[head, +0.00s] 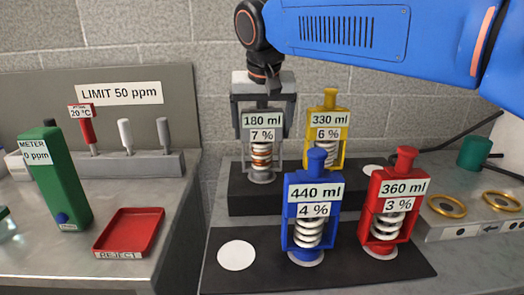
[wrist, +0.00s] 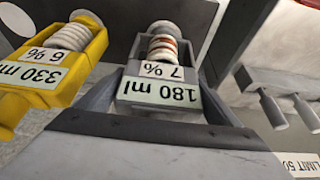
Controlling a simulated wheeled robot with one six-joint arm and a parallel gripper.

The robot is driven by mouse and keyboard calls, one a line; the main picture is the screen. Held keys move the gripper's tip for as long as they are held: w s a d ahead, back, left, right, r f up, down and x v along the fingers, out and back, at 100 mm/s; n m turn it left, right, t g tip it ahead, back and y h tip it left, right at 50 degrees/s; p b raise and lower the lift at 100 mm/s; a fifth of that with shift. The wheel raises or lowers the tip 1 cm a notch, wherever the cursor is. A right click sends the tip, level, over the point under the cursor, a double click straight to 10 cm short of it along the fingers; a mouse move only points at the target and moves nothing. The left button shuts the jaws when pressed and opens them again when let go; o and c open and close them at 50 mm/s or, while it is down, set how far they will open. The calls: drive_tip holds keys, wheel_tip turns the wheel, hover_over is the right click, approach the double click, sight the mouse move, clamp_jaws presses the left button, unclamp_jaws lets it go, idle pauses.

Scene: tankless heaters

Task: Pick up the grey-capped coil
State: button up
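The grey-capped coil (head: 262,150), labelled 180 ml and 7 %, stands upright at the back left of the coil group. Its white coil has orange-brown bands. My gripper (head: 262,112) is directly above it, pointing down, with one finger on each side of its upper frame. In the wrist view the coil (wrist: 160,84) sits between the fingers, with a narrow gap seeming to show beside the frame. The gripper looks open and holds nothing. The gripper hides most of the grey cap.
The yellow 330 ml coil (head: 328,122) stands close to the right. The blue 440 ml coil (head: 312,208) and red 360 ml coil (head: 392,208) stand in front. A white disc (head: 236,255) marks a bare spot on the black mat. A red reject tray (head: 130,230) lies left.

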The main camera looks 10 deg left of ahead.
drive_tip(key=c, duration=1.6)
drive_tip(key=shift+r, duration=0.1)
